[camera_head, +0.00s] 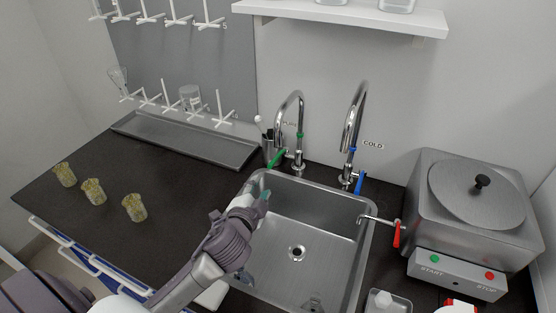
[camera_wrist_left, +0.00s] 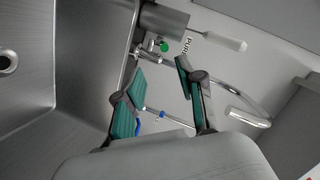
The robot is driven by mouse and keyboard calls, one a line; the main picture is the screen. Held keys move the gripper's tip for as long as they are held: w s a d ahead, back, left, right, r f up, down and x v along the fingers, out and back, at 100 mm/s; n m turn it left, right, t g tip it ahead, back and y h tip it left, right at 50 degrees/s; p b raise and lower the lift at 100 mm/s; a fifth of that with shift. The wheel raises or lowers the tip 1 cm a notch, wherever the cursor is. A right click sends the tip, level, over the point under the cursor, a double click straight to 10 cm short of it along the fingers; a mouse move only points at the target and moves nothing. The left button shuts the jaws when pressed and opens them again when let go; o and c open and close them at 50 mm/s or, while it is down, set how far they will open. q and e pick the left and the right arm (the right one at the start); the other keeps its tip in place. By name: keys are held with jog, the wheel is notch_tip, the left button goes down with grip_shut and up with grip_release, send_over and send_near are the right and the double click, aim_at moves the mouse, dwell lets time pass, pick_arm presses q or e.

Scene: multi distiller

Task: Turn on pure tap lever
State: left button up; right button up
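The pure tap (camera_head: 299,112) is a chrome gooseneck behind the sink, with a green lever (camera_head: 277,158) at its base on the left. In the left wrist view the lever's green end (camera_wrist_left: 164,47) shows beyond the fingers, near the PURE label (camera_wrist_left: 187,46). My left gripper (camera_head: 262,197) is over the sink's left rim, in front of the lever and apart from it. In the left wrist view its teal fingers (camera_wrist_left: 159,70) are spread with nothing between them. My right gripper is not seen.
The cold tap (camera_head: 354,120) with a blue lever (camera_head: 360,183) stands to the right. The steel sink (camera_head: 325,220) lies below both taps. A distiller (camera_head: 470,215) with a red-handled spout (camera_head: 396,235) stands at right. Several sample beakers (camera_head: 94,191) stand on the left counter.

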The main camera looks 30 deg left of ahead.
pick_arm(q)
jog(key=w, duration=0.2)
jog(key=p, duration=0.1)
send_near(273, 160)
jog(key=w, duration=0.2)
jog(key=w+f, duration=0.1)
jog(key=w, duration=0.1)
jog(key=w+a+f, duration=0.1)
jog(key=w, duration=0.1)
jog(key=shift+a+f, duration=0.15)
jog(key=shift+x, duration=1.25)
jog(key=shift+w, duration=0.45)
jog(key=shift+w+a+f, duration=0.1)
jog(key=shift+w, duration=0.05)
jog(key=shift+c, duration=0.4)
grip_shut()
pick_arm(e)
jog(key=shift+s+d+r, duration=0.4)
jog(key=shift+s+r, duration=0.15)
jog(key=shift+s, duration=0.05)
